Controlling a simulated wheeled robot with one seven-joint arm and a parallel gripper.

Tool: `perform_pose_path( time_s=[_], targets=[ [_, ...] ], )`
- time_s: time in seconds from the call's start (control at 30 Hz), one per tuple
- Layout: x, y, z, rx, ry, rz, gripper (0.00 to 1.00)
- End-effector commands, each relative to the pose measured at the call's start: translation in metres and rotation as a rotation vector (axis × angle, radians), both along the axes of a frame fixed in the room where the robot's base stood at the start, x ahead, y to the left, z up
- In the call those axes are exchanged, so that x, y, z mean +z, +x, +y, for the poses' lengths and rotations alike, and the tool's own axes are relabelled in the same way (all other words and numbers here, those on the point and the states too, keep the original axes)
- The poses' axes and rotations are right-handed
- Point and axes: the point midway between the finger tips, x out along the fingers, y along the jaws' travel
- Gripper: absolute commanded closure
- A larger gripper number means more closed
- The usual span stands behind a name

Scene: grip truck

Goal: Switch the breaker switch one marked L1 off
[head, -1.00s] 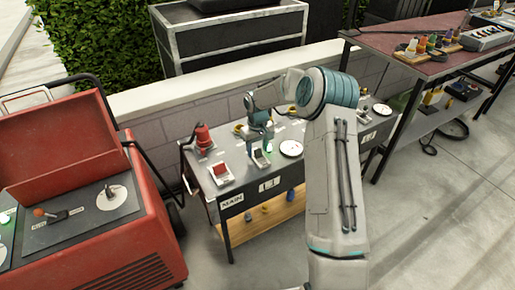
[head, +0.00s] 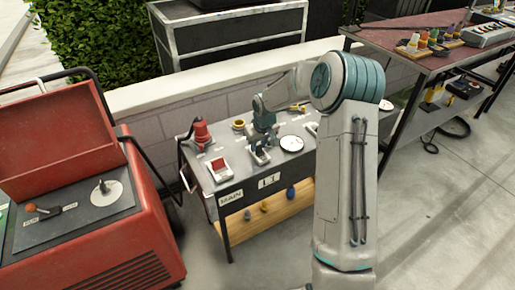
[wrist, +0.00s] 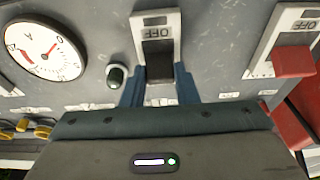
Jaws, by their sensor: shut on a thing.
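The L1 breaker switch (wrist: 158,62) has a black lever on a pale plate, with an "OFF" mark showing beyond the lever. My gripper (wrist: 160,88) is shut on this lever, its blue fingers on either side. In the head view my gripper (head: 259,156) is down at the panel table (head: 230,180), above the "L1" label (head: 268,181). It hides most of the switch there. Beside the switch is a small dark green lamp (wrist: 116,76); it looks unlit.
The red MAIN switch (head: 219,168) sits left of my gripper, and a white dial (head: 291,143) sits right of it. A red plug-like device (head: 202,134) stands at the table's back left. A red generator box (head: 90,220) is close on the left. A wall (head: 160,145) runs behind.

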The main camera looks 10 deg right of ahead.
Motion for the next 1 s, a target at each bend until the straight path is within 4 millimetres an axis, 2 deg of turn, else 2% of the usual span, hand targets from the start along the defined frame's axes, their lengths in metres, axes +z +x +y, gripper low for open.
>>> perform_pose_path(
  time_s=[0.03, 0.6, 1.0],
  targets=[
    [-0.006, -0.003, -0.002, -0.002, 0.011, -0.042, 0.96],
    [-0.009, -0.026, -0.009, -0.002, 0.169, -0.516, 0.96],
    [-0.011, -0.032, -0.01, 0.0, 0.225, -0.689, 0.96]
  ],
)
